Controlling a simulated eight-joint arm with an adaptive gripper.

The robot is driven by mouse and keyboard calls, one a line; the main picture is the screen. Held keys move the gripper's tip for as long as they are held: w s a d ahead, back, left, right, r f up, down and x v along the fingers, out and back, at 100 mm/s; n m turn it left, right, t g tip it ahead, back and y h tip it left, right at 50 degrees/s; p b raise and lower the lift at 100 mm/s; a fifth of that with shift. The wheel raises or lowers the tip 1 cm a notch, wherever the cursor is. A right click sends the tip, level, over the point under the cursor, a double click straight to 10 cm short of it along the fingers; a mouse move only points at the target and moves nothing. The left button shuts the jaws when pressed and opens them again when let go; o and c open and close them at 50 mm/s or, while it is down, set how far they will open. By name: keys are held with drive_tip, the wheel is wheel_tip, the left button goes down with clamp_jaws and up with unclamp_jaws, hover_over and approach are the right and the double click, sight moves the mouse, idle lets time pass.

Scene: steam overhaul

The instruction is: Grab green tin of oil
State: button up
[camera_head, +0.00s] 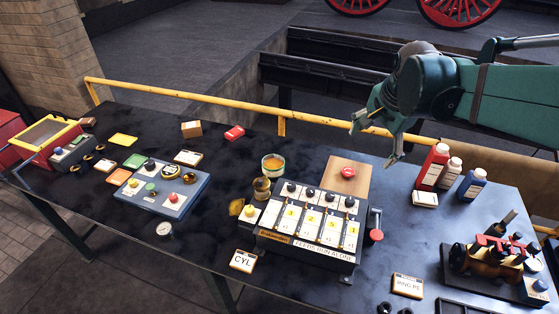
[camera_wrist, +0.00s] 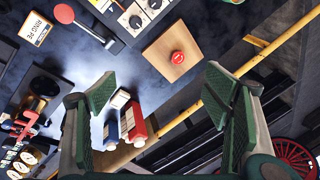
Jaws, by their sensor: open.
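A small round tin (camera_head: 272,166) with a pale greenish side and an orange-yellow top stands mid-table in the head view, behind the switch box. It is the nearest match for the green oil tin, but its colour is hard to be sure of.
A brass cup (camera_head: 262,188) stands close in front of the tin. The switch box (camera_head: 310,228) and a wooden board with a red button (camera_head: 348,172) are to its right. Red and blue bottles (camera_head: 433,167) (camera_head: 471,186) stand near my gripper. A yellow rail (camera_head: 190,96) runs behind the table.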

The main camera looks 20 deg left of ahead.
drive_tip(key=w+a+f+m+g, duration=0.1)
drive_tip(key=w+a+f+m, duration=0.25)
drive_tip(key=w+a, duration=0.45)
drive_tip(key=m+g+h, duration=0.1)
drive_tip(key=m+g, duration=0.2)
drive_tip(key=m, duration=0.4)
hover_over(273, 166)
drive_tip(key=shift+n, duration=0.25)
drive_tip(key=f, duration=2.2)
drive_tip(key=shift+w+d+f, duration=0.15)
drive_tip(key=shift+d+f, duration=0.05)
drive_tip(key=shift+d, duration=0.05)
drive_tip(key=shift+a+f, duration=0.25)
drive_tip(key=shift+f, duration=1.25)
drive_tip(key=shift+f, duration=2.6)
drive_tip(key=shift+c, duration=0.2)
